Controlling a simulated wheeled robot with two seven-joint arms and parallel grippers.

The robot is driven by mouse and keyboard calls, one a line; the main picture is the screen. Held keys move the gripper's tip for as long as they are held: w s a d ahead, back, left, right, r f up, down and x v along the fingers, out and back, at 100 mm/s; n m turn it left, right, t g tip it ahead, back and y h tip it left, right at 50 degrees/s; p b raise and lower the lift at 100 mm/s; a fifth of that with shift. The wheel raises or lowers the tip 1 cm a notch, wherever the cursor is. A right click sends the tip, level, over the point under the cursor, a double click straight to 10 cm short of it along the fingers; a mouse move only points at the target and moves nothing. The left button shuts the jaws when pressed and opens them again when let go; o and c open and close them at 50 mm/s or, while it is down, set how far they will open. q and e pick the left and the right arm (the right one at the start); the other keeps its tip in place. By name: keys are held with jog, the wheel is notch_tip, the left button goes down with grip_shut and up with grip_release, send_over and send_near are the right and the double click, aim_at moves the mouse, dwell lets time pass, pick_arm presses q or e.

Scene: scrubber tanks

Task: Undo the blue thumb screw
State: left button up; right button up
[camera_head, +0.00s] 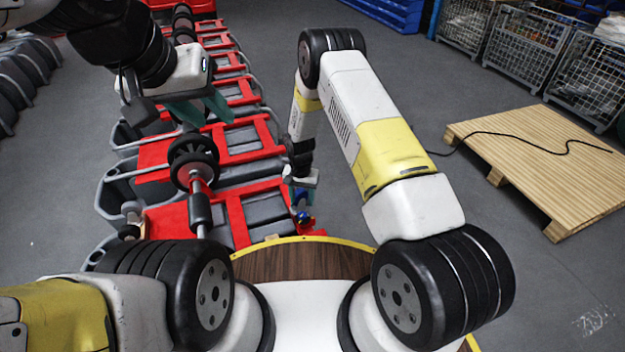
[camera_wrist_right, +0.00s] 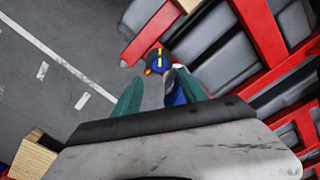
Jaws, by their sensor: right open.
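The blue thumb screw (camera_head: 305,217) sits at the right end of a red-framed tank, with yellow and orange marks by it. In the right wrist view its round dark blue head with a yellow bar (camera_wrist_right: 158,62) lies just beyond the fingertips. My right gripper (camera_head: 302,192) is above it; its two teal fingers (camera_wrist_right: 160,82) are apart, with the screw in line with the gap. A blue and white part (camera_wrist_right: 176,88) shows beside the right finger. I cannot tell whether the fingers touch anything. My left gripper (camera_head: 203,108) hangs over the tanks, teal fingers apart and empty.
A row of grey tanks with red frames (camera_head: 248,141) runs away from me. A wooden pallet (camera_head: 550,160) with a black cable lies at right. Wire cages (camera_head: 525,45) stand behind it. Grey floor is free between tanks and pallet.

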aim_at(302, 213)
notch_tip(302, 213, down, 7)
jog(key=shift+f, duration=0.15)
dwell(0.4)
grip_shut()
